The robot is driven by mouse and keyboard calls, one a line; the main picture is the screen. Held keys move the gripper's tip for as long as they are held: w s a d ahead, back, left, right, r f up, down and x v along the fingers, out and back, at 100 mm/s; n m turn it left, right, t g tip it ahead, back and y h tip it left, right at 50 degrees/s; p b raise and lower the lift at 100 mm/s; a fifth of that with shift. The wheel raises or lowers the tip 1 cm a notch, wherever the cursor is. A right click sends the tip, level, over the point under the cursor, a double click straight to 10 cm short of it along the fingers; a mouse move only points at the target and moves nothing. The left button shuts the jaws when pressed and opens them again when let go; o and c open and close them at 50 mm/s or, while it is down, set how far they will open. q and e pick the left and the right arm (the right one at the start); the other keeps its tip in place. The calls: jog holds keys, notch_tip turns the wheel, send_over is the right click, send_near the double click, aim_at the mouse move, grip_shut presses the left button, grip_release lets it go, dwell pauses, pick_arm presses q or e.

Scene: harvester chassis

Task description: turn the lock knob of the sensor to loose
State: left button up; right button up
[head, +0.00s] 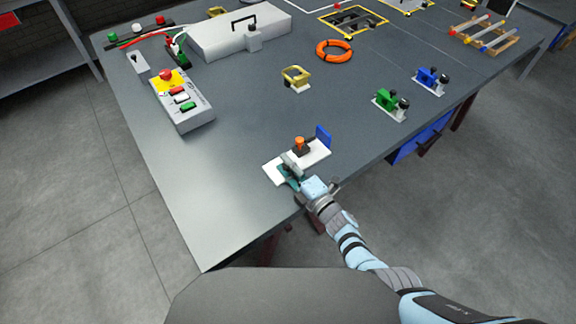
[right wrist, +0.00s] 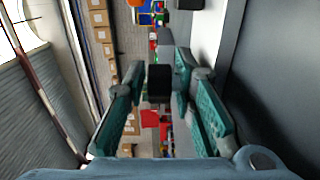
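A white plate (head: 316,153) near the table's front edge carries an orange-topped dark knob (head: 300,145), an upright blue panel (head: 323,137) and a grey piece at its left end. I cannot tell which part is the sensor's lock knob. My right gripper (head: 287,172) is low over the plate's left end and partly hides it. In the right wrist view, the teal-padded fingers of this gripper (right wrist: 160,88) are apart. A black block (right wrist: 159,82) on a grey stem shows between them, with a gap at least on its left side. My left gripper is out of view.
A grey control box (head: 185,105) with a red button stands at the left. A yellow bracket (head: 295,78), an orange ring (head: 334,50) and green (head: 390,102) and blue (head: 431,80) clamp-like pieces stand further back. The front left of the table is clear.

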jog(key=shift+c, duration=0.4)
grip_shut()
jog(key=shift+n+g+y, duration=0.3)
jog(key=shift+y, duration=0.1)
jog(key=shift+w+f+n+g+y+b, duration=0.1)
jog(key=shift+f+n+g+y+b, duration=0.1)
jog(key=shift+n+g+y+b, duration=0.8)
jog(key=n+g+y+b, duration=0.2)
jog(key=n+g+b, duration=0.1)
jog(key=b, duration=0.3)
jog(key=n+g+y+b, duration=0.2)
jog(key=n+g+b, duration=0.1)
jog(key=g+b, duration=0.2)
jog(key=shift+f+g+b, duration=0.1)
jog(key=shift+g+b, duration=0.2)
jog(key=shift+b, duration=0.25)
jog(key=shift+r+n+g+b, duration=0.3)
jog(key=shift+g+b, duration=0.1)
jog(key=shift+b, duration=0.15)
jog(key=shift+o, duration=0.4)
grip_release()
